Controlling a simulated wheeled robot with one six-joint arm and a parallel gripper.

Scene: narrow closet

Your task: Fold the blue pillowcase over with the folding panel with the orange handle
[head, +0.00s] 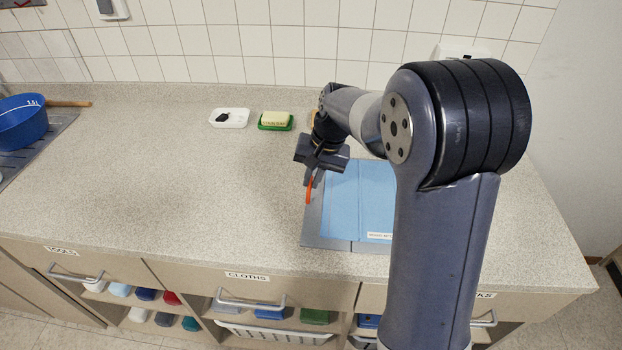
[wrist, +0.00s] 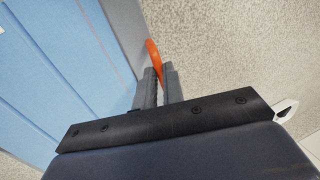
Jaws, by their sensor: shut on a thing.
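The blue pillowcase (head: 362,195) lies flat on the grey folding panel (head: 313,230) on the counter. My arm hides its right part. In the wrist view the pillowcase (wrist: 60,75) shows at the left, with the grey panel (wrist: 118,35) edge beside it. The orange handle (head: 309,192) stands at the panel's left edge. My gripper (head: 312,178) is shut on the orange handle, and the handle (wrist: 153,54) shows between the fingertips in the wrist view (wrist: 160,80). The panel looks flat on the counter.
A white dish (head: 230,118) with a dark item and a green dish (head: 275,122) with a pale block stand behind. A blue pot (head: 22,122) is at the far left. The counter (head: 170,185) left of the panel is clear. Drawers and cloth shelves lie below the front edge.

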